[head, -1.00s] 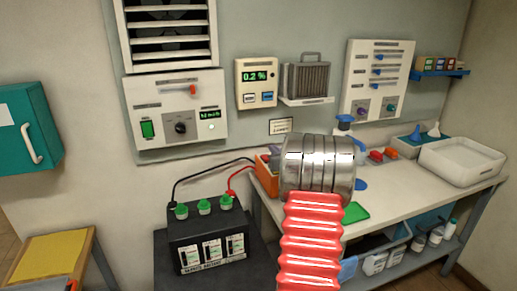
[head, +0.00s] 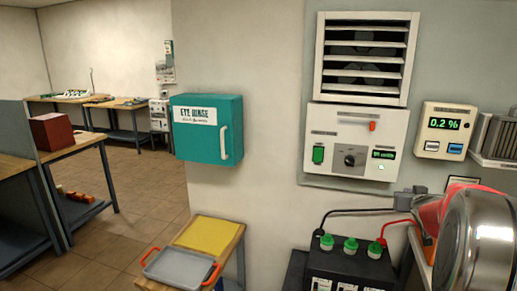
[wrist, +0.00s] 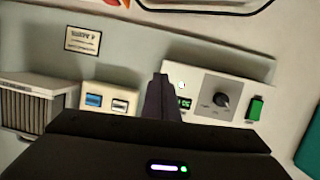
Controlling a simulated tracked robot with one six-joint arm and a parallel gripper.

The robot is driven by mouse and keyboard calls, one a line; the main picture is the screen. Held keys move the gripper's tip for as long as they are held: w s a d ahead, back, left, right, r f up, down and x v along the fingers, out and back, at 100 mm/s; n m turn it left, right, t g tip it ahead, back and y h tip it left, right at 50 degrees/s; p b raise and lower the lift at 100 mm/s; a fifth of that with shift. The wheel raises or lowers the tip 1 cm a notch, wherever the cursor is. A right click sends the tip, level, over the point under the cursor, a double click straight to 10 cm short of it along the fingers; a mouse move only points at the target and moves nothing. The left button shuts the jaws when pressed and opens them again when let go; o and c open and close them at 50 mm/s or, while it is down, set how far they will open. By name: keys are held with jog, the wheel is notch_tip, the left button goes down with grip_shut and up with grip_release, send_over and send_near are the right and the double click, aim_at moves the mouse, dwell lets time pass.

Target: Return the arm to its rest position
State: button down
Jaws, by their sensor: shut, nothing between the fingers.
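My gripper (wrist: 162,100) shows in the wrist view as dark fingers held together, with nothing between them. It points toward the wall, in front of the edge of the white control panel (wrist: 215,100), and appears apart from it. In the head view my arm, with its silver joint and red sleeve, fills the lower right corner. I cannot make out the fingertips clearly there.
A black battery unit (head: 350,268) with green caps and two cables stands near my arm. A teal eye wash box (head: 208,130), a vent (head: 365,60) and a meter (head: 445,130) are on the wall. A grey tray (head: 180,267) lies at lower left. Open floor (head: 130,195) is beyond.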

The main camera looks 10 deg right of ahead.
jog(key=s+a+r+n+g+y, duration=0.15)
jog(key=s+a, duration=0.25)
jog(key=a, duration=0.9)
jog(key=s+a+g+y, duration=0.1)
jog(key=s+a+y, duration=0.15)
jog(key=a, duration=1.05)
jog(key=s+a+f+n+g+y, duration=0.2)
jog(key=s+a+f, duration=0.1)
jog(key=s+a, duration=0.7)
jog(key=s+a+f+n+g+y, duration=0.2)
jog(key=s+a+f, duration=0.2)
jog(key=s+a, duration=0.6)
jog(key=shift+s+a+f, duration=0.25)
jog(key=shift+s+a, duration=0.05)
jog(key=shift+a, duration=0.45)
